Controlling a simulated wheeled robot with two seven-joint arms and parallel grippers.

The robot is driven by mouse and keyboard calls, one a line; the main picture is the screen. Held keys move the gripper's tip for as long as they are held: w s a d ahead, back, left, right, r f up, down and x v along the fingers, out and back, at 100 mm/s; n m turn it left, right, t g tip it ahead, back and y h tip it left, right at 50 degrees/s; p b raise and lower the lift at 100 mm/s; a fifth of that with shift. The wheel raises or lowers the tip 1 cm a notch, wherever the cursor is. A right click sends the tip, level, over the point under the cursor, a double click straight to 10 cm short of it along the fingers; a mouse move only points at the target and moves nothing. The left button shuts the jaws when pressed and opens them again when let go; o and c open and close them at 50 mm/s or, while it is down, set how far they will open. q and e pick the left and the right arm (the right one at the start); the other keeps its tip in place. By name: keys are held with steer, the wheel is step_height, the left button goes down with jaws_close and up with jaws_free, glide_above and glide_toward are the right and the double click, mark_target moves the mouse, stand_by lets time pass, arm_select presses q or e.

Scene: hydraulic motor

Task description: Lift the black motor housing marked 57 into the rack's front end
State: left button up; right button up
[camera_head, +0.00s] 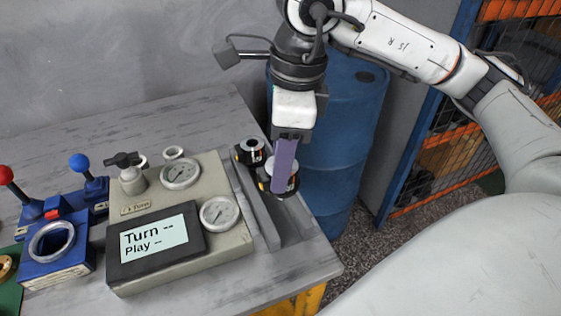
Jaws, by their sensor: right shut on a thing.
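My right gripper (284,178) points down at the right end of the table, its purple finger in front of a black motor housing (266,187) with a pale top. It is shut on this housing, though the finger hides much of it. A second black housing (243,155) with a light ring on top stands just behind and to the left, close to the first. I cannot read the number 57 on either. My left gripper is not in view.
A beige gauge unit (252,243) with a display (155,240) stands left of the rack. A blue fixture (55,274) with levers is at the left. A blue barrel (345,130) stands behind the table's right edge. Bare tabletop (306,262) lies at the front right.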

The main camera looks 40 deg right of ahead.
steer(key=shift+f+b, duration=0.55)
steer(key=shift+f, duration=0.3)
steer(key=shift+f+b, duration=0.45)
steer(key=shift+f, duration=0.4)
steer(key=shift+f+b, duration=0.65)
steer(key=shift+b, duration=0.25)
stand_by(0.8)
steer(key=shift+f+b, duration=1)
steer(key=shift+b, duration=0.05)
steer(key=shift+f+b, duration=0.45)
steer(key=shift+b, duration=0.05)
stand_by(0.5)
